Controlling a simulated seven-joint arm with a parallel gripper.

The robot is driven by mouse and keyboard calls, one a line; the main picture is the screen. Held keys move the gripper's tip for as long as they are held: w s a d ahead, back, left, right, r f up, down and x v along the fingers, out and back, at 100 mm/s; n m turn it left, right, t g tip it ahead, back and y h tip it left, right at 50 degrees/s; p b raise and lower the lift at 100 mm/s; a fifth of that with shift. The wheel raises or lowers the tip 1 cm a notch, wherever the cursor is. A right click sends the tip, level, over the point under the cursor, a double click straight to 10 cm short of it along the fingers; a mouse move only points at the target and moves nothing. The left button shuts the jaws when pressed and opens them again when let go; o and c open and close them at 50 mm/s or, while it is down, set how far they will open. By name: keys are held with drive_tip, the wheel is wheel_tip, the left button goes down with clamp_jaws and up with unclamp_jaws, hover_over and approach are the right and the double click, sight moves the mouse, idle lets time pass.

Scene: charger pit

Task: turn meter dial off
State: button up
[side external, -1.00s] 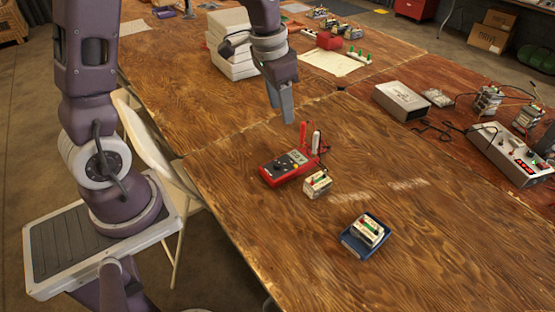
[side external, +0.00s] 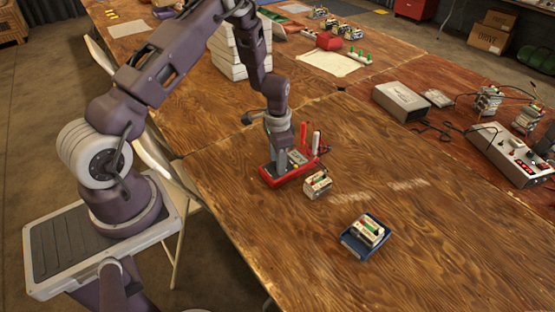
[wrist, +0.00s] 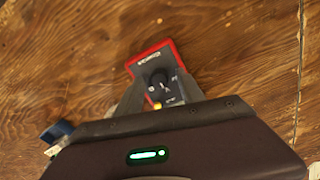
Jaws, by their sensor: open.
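The red multimeter (side external: 296,174) lies flat on the wooden table in the side view. Its dark face shows in the wrist view, inside a red rim (wrist: 149,51). The black dial (wrist: 160,79) is in the middle of that face, with a yellow spot (wrist: 157,105) below it. My gripper (side external: 284,163) points down over the meter. In the wrist view its open fingers (wrist: 159,86) stand on either side of the dial. I cannot tell whether they touch it. The lower part of the meter is hidden by my gripper, and the dial is hidden in the side view.
Red and white probes (side external: 316,141) stand by the meter's far end. A small battery pack (side external: 318,184) sits just right of it. A blue tray (side external: 350,243) holding another pack is nearer the front. The table right of the meter is mostly clear.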

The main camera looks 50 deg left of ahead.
clamp_jaws()
drive_tip(key=n, duration=1.1)
drive_tip(key=shift+n, duration=0.4)
idle(0.6)
unclamp_jaws()
